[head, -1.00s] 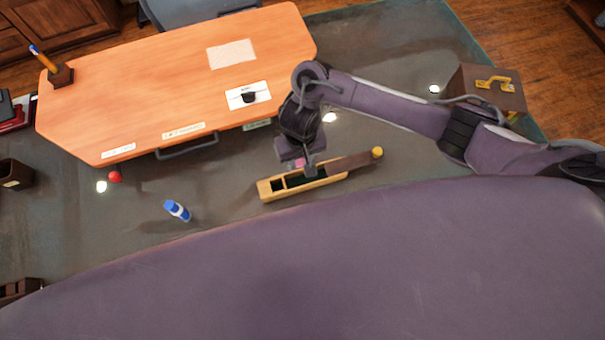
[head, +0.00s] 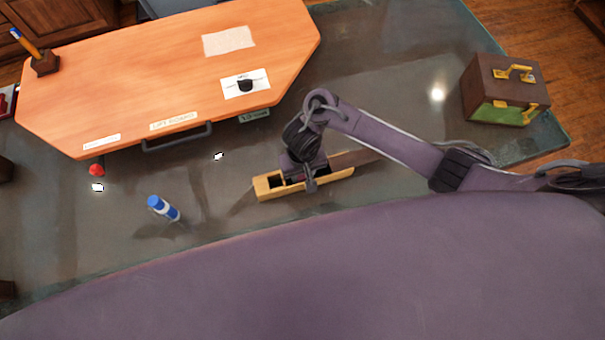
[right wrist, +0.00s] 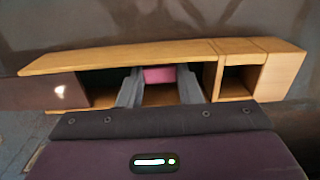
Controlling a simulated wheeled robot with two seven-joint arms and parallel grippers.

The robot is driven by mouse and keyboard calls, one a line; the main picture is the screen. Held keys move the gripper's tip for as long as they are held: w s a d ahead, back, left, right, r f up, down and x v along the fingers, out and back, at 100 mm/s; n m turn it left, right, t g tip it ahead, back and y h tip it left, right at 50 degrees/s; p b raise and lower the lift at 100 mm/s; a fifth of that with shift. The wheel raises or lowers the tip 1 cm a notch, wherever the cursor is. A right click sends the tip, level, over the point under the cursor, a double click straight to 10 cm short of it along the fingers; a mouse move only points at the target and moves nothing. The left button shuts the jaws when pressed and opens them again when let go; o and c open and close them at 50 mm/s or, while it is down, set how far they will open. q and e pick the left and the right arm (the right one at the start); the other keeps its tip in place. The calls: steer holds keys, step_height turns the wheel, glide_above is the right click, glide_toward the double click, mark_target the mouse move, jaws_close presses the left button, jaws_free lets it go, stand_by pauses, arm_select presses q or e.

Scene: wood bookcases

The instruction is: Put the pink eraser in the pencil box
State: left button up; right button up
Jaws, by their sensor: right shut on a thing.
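My right gripper (head: 309,184) reaches down into the long compartment. Its fingers are shut on the pink eraser (right wrist: 158,75), which is low between them, inside the walls. Whether the eraser touches the floor of the box I cannot tell. My left gripper is not in view.
A blue and white glue stick (head: 163,208) stands left of the box. A red ball (head: 97,170) lies farther left. An orange board (head: 160,80) with a handle is behind. A brown case (head: 505,90) is at the back right. The desk between box and glue stick is clear.

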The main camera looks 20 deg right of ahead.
mark_target(303, 177)
steer(key=shift+f, duration=0.15)
steer(key=o, duration=0.9)
steer(key=shift+o, duration=0.2)
step_height(303, 177, up, 12)
steer(key=p, duration=0.9)
steer(key=shift+r, duration=0.2)
steer(key=shift+s, duration=0.1)
